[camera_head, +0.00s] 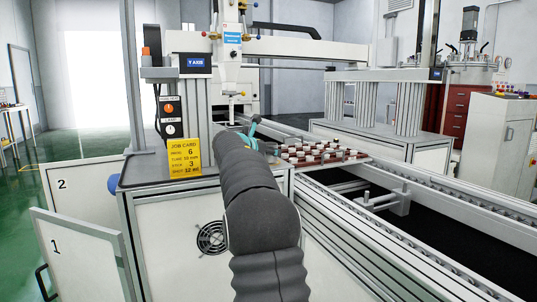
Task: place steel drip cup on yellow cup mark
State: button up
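My arm in its dark grey sleeve reaches up the middle of the view, away from me, toward the machine. Its far end is beside the conveyor, where a small teal part (253,128) shows. My gripper's fingers are hidden behind the arm, so I cannot see whether they are open or shut or hold anything. I cannot make out the steel drip cup or the yellow cup mark. They may be behind my arm or too small to tell.
A yellow job card (185,157) stands on the cabinet top (150,175), left of my arm. A tray of white-topped parts (318,153) sits on the conveyor, right of my arm. A dispensing head (232,50) hangs above. Conveyor rails (430,205) run to the right front.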

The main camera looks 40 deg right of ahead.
jog(key=shift+f, duration=0.1)
jog(key=o, duration=1.2)
jog(key=shift+r, duration=0.2)
jog(key=v, duration=1.2)
jog(key=shift+b, duration=0.35)
jog(key=shift+a+f, duration=0.1)
